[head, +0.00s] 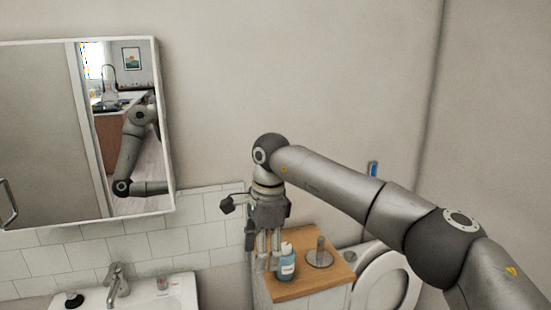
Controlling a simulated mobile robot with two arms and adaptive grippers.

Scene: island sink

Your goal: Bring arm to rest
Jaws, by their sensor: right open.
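My right arm comes in from the lower right and bends down at the wrist. My right gripper (268,262) points down over a small wooden top (310,286), and its jaws are open. A blue bottle (286,265) with a pale cap and a label stands on the wooden top, just right of the fingers. I cannot tell whether the fingers touch it. My left gripper is not in view.
A grey metal holder (319,253) stands right of the bottle. A white toilet (385,283) is further right. A sink (150,296) with a faucet (117,279) is at lower left. A mirror cabinet (60,130) hangs above it and reflects an arm.

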